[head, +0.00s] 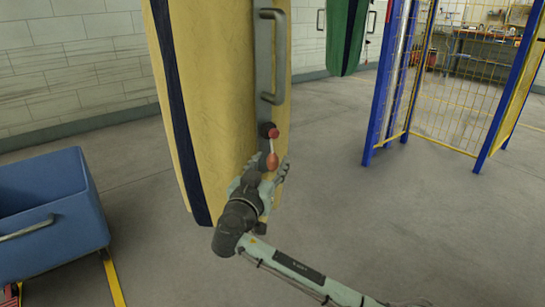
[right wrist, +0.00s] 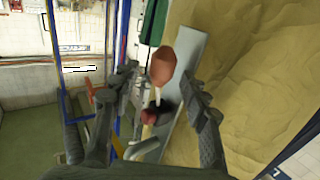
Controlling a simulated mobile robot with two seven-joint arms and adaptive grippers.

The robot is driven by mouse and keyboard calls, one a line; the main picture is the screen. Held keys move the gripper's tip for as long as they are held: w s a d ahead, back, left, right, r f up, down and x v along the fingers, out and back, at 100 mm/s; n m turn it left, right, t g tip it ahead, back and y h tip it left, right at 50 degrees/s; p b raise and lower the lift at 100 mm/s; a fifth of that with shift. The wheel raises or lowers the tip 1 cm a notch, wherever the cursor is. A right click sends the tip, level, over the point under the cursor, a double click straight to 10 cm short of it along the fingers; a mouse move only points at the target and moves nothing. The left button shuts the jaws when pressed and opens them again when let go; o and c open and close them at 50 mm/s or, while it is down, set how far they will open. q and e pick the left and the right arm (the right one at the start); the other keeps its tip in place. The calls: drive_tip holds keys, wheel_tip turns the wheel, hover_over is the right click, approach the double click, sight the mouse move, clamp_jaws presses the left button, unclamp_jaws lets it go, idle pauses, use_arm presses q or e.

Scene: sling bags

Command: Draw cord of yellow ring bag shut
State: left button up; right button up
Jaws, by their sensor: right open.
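The yellow bag (head: 215,90) hangs at the centre of the head view, with a dark blue stripe down it and a grey strip with a handle (head: 276,55) along its right side. A short pale cord joins a red knob (head: 273,133) to an orange-brown toggle (head: 272,161) at the strip's lower part. My right gripper (head: 268,166) is open around the toggle's level. The ring is not discernible. My left gripper is out of view.
A blue bin (head: 50,215) with a handle stands at the left. A green bag (head: 345,38) hangs behind. A blue-framed yellow mesh enclosure (head: 450,95) and a workbench (head: 485,38) stand at the right. The floor between is clear.

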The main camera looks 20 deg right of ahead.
drive_tip(key=shift+x, duration=1.25)
clamp_jaws()
